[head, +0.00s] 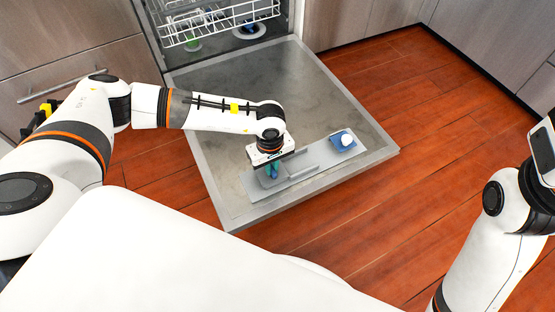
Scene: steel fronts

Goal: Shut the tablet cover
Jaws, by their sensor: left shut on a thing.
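The grey dispenser panel (322,139) lies on the inner face of the lowered dishwasher door. At its right part an uncovered blue compartment (336,137) holds a small white tablet (346,139). The grey tablet cover (302,164) is to the left of the compartment, apart from it. My left gripper (272,170) points down at the cover's left part and is shut on it. The exact contact between fingers and cover is small and partly hidden by the gripper body. My right arm shows at the right edge, but its gripper is out of view.
The dishwasher door (240,80) lies open and low, with bare metal around the panel. A white wire rack (215,28) stands inside the machine at the back. Wooden floor (440,110) is free to the right. Cabinet fronts (65,45) stand at the left and back.

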